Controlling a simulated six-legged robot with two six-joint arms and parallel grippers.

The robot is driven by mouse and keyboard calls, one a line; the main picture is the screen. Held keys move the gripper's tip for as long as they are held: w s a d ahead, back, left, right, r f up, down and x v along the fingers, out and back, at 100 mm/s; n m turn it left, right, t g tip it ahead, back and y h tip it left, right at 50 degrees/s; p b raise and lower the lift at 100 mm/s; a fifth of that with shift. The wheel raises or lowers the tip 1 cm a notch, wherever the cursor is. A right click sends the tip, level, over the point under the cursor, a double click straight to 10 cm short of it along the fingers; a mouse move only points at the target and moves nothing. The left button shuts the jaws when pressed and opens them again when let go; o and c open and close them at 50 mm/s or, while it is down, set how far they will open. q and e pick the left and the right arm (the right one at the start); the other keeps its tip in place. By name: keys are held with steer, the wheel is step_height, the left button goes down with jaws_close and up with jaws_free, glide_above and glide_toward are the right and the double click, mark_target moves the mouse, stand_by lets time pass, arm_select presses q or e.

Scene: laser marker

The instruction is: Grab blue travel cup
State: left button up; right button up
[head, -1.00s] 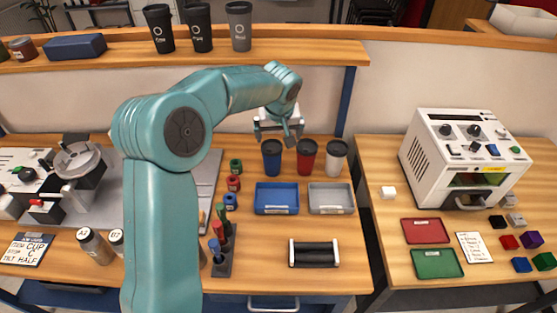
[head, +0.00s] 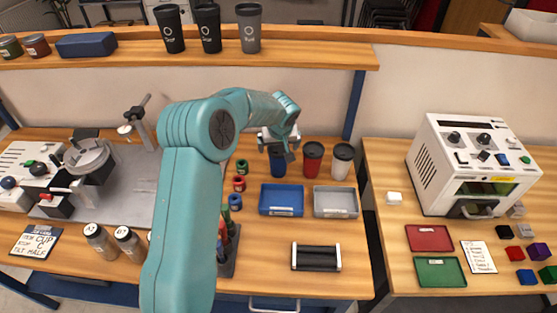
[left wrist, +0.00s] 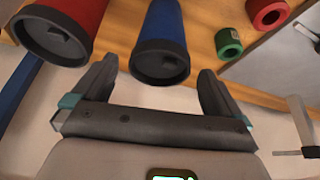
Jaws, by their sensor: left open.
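The blue travel cup (head: 278,168) stands on the wooden table, left of the red and white cups, its dark lid partly hidden by my gripper in the head view. My left gripper (head: 281,153) is open and empty, close at the top of this cup. In the left wrist view the blue cup (left wrist: 164,35) shows upside down with its dark lid towards me. It lies between the lines of the two open fingers of my left gripper (left wrist: 155,72); whether they touch it I cannot tell. My right gripper is not in view.
The red cup (head: 312,158) stands close beside the blue one, and the white cup (head: 342,160) is to its right. A blue tray (head: 281,213) and a grey tray (head: 335,215) lie in front. Small coloured rings lie left of the blue cup.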

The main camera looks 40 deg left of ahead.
mark_target(279, 147)
arm_select(q)
steer(key=p+x, duration=0.1)
steer(key=x, duration=0.3)
steer(key=shift+f, duration=0.15)
steer(key=shift+w, duration=0.1)
steer(key=c, duration=0.7)
steer(key=shift+o, duration=0.2)
